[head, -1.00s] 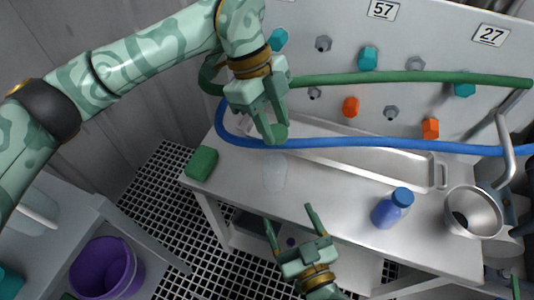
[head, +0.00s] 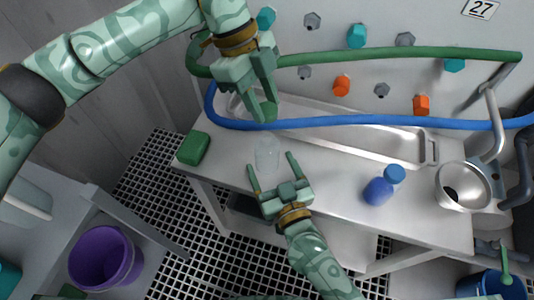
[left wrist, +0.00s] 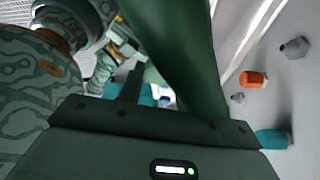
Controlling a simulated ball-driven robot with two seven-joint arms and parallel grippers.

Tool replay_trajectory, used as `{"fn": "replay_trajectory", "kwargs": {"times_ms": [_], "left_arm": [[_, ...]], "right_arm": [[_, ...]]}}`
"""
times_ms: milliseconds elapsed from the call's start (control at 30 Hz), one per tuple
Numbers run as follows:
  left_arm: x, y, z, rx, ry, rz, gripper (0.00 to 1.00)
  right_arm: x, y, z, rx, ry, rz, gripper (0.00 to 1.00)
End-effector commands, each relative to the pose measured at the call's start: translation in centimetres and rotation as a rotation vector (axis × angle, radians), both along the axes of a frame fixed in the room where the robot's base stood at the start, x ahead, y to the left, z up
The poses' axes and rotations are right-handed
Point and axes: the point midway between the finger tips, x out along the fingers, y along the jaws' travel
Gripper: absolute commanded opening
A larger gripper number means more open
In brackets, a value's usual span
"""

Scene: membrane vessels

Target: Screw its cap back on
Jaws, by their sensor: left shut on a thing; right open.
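In the left wrist view a dark green shape fills the middle; the cap is not clearly seen there.
A green block (head: 193,148) lies at the left edge. A blue hose (head: 340,123) and a green hose (head: 400,56) cross behind, over a shallow tray (head: 428,150).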

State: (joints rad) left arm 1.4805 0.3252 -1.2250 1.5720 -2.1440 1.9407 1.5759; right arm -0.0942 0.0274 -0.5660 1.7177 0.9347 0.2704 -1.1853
Motion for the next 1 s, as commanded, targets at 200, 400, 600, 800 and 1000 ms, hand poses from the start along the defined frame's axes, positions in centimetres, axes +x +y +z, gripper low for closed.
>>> {"fn": "replay_trajectory", "kwargs": {"times_ms": [200,400,600,800,1000], "left_arm": [[0.0,0.0,0.0,0.000,0.000,0.000,0.13],[0.0,0.0,0.0,0.000,0.000,0.000,0.13],[0.0,0.0,0.0,0.000,0.000,0.000,0.13],[0.0,0.0,0.0,0.000,0.000,0.000,0.13],[0.0,0.0,-0.2,0.001,0.001,0.000,0.13]], "right_arm": [[2.9,1.1,0.0,0.000,-0.001,0.000,0.77],[3.8,1.4,0.0,-0.001,0.000,0.001,0.77],[3.9,1.5,0.0,-0.001,0.000,0.000,0.77],[3.9,1.4,0.0,-0.001,0.000,0.000,0.41],[3.9,1.4,0.0,-0.001,0.000,0.000,0.10]]}}
